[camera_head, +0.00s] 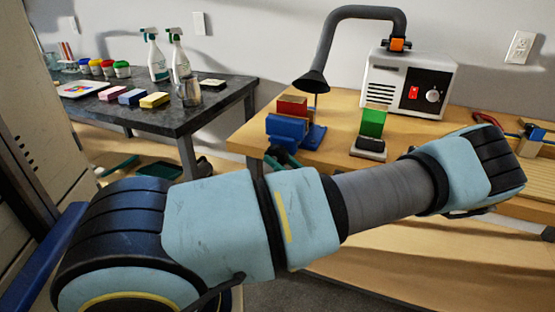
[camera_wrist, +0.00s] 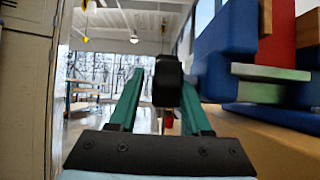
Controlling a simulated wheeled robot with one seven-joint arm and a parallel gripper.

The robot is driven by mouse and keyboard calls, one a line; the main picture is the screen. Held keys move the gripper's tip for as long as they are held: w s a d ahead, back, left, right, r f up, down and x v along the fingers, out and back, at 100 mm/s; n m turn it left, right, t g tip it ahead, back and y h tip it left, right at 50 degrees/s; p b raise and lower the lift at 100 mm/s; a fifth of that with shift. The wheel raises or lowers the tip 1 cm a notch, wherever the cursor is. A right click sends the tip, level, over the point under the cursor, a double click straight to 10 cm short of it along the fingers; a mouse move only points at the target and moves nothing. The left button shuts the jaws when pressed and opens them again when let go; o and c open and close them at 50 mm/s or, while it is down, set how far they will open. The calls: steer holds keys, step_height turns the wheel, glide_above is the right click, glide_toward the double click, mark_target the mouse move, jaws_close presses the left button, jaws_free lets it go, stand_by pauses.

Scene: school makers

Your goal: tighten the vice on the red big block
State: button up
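The blue vice (camera_head: 285,129) stands on the wooden bench with the big red block (camera_head: 292,105) upright between its jaws. In the wrist view, the vice (camera_wrist: 225,45) fills the right side and the red block (camera_wrist: 283,35) shows at the upper right. A black part (camera_wrist: 167,82), which looks like the vice's handle, lies between my gripper's teal fingers. My gripper (camera_wrist: 163,82) is open, with a visible gap at the left finger; contact at the right finger is unclear. In the head view my arm hides most of my gripper, leaving a little teal and black beside the vice.
A green block (camera_head: 373,120) stands on a dark-and-white base right of the vice. A black lamp or hose (camera_head: 327,45) arches behind it, beside a white box with a dial (camera_head: 382,76). A dark table (camera_head: 215,108) with bottles and sponges stands left, across a gap.

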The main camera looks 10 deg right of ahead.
steer(key=b+v, duration=0.3)
steer(key=v, duration=0.8)
steer(key=shift+r, duration=0.1)
